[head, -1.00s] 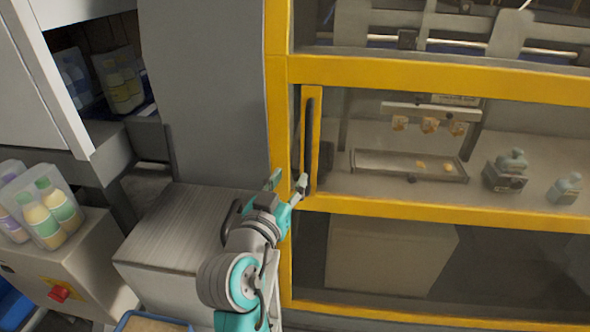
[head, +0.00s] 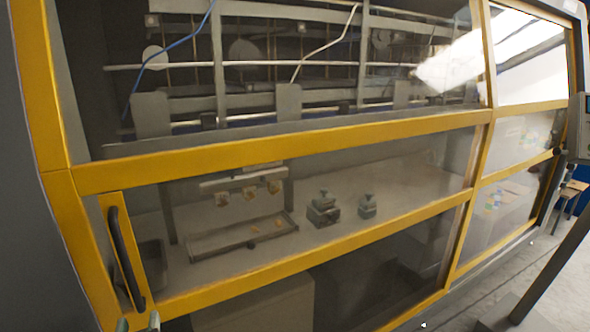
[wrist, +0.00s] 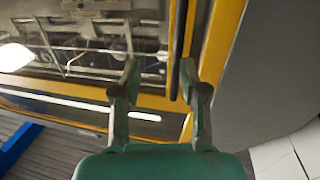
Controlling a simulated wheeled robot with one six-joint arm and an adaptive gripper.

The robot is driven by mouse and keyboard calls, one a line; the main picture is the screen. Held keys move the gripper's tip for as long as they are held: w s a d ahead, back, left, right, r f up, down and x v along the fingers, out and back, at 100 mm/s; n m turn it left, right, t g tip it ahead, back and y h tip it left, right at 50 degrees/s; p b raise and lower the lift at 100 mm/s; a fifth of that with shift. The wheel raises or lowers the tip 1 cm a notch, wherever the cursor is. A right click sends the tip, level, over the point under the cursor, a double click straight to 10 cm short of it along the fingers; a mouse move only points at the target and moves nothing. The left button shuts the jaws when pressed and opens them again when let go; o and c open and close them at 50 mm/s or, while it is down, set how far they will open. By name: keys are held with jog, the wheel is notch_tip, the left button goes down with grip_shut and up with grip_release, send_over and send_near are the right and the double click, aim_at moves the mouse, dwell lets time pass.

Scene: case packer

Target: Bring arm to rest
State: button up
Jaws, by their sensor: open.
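My gripper (wrist: 157,80) is open in the wrist view, its two fingers apart with nothing held between them. The dark door handle (wrist: 178,45) and part of the yellow frame show beyond and between the fingers; I cannot tell whether they touch. In the head view only the fingertips of my gripper (head: 138,324) show at the bottom edge, just below the lower end of the black handle (head: 125,258). The yellow-framed door (head: 290,145) of the case packer appears shut.
Behind the glass are a tray (head: 240,238) and dark fixtures (head: 323,209). A grey panel (wrist: 265,75) stands right in the wrist view. A dark slanted post (head: 550,275) stands at the right of the head view. Floor (head: 490,290) shows there too.

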jog(key=d+f+n+g, duration=0.1)
jog(key=d+f, duration=1.4)
jog(key=s+d+f+h, duration=0.1)
jog(key=s+d+f, duration=0.25)
jog(key=d, duration=0.35)
jog(key=s+d+f, duration=0.3)
jog(key=d+f, duration=0.2)
jog(key=d, duration=0.3)
jog(key=s+d+r+m+h, duration=0.1)
jog(key=s+d+m+h, duration=0.2)
jog(key=s+d, duration=0.6)
jog(key=s+d+r+m+h, duration=0.2)
jog(key=s+d, duration=0.7)
jog(key=s, duration=0.8)
jog(key=shift+d+r+m+g+h, duration=0.15)
jog(key=shift+d+m+g+h, duration=0.2)
jog(key=shift+m+h, duration=0.2)
